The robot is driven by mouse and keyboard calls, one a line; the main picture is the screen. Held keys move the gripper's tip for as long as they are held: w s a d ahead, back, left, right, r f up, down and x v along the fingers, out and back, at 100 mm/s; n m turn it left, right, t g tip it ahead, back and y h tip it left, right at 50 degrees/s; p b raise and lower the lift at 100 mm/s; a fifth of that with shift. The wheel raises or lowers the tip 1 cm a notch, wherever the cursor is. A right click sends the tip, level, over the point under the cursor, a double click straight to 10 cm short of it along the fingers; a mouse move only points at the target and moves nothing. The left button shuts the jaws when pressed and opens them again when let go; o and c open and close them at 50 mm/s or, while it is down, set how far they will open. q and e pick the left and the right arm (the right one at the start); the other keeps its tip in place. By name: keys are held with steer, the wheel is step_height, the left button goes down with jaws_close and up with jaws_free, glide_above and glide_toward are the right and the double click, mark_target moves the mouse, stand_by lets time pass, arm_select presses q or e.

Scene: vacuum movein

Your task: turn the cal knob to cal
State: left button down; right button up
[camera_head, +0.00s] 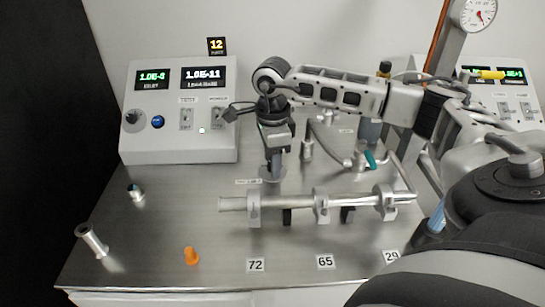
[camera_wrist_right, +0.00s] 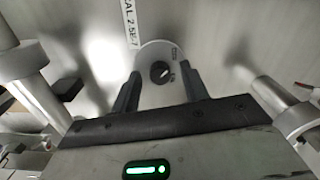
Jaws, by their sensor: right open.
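The cal knob (camera_wrist_right: 160,72) is a small round black knob on a pale grey rounded plate (camera_wrist_right: 150,54) in the right wrist view. Small marks sit to its right, too small to read, and I cannot tell which one it points to. My right gripper (camera_wrist_right: 160,90) is open, with one dark finger on each side of the plate and the knob between them, not visibly touched. In the head view the right gripper (camera_head: 272,166) points down above the bench behind the metal tube, and it hides the knob there. A label (camera_wrist_right: 131,22) reads "CAL 2.5E-7".
A horizontal metal tube (camera_head: 300,201) on clamps lies just in front of the gripper. A control box (camera_head: 160,92) with displays stands at the back left. A valve with a teal handle (camera_head: 370,159) stands to the right.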

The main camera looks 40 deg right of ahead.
jaws_close()
steer(key=shift+m, duration=0.4)
steer(key=m, duration=0.3)
steer(key=shift+m+b, duration=0.4)
steer(key=m, duration=0.4)
steer(key=shift+m, duration=0.3)
steer(key=m, duration=0.8)
steer(key=shift+r+m, duration=0.1)
steer(key=shift+m, duration=0.2)
steer(key=shift+w, duration=0.1)
